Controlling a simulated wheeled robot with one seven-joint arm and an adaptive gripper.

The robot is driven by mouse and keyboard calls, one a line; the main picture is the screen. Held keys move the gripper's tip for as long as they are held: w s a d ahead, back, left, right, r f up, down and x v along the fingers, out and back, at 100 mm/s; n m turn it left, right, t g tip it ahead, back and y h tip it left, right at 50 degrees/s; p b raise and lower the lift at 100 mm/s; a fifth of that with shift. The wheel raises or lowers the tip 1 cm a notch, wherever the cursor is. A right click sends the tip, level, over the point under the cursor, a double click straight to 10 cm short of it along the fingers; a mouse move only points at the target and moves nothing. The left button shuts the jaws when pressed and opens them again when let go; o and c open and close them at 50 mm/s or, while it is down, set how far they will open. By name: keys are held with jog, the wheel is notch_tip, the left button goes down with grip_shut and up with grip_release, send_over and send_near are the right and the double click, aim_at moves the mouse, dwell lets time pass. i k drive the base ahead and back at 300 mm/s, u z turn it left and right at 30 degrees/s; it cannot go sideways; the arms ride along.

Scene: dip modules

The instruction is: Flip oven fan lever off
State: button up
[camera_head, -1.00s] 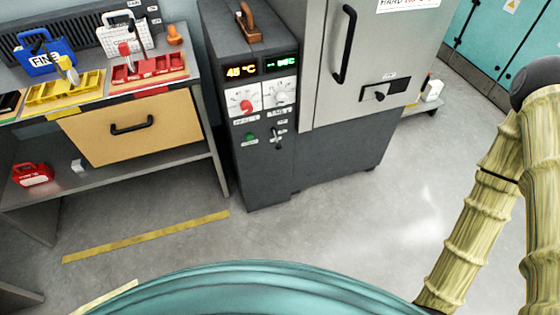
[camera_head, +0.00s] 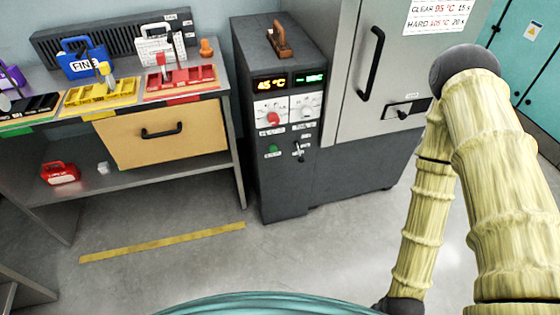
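The oven's dark control cabinet (camera_head: 285,190) stands in the middle of the head view, joined to the grey oven door (camera_head: 350,65) on its right. A small metal lever (camera_head: 300,152) sits low on the panel, right of a green button (camera_head: 273,150). The labels by the lever are too small to read, so I cannot tell for sure that it is the fan lever or which position is off. Above are a red knob (camera_head: 273,118), a grey knob (camera_head: 308,113) and lit displays. My arm shows at the right, apart from the panel; my gripper is not in view.
A workbench (camera_head: 228,150) with a wooden drawer (camera_head: 165,133) and coloured trays stands left of the oven. The oven door has a black handle (camera_head: 372,63) and a latch (camera_head: 402,112). Floor (camera_head: 290,255) in front is clear, with a yellow line.

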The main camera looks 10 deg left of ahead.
aim_at(300, 159)
jog(key=u, duration=0.15)
jog(key=i, duration=0.95)
jog(key=z, duration=0.1)
jog(key=k, duration=0.5)
jog(key=z, duration=0.65)
jog(key=i, duration=0.3)
jog(key=u, duration=0.8)
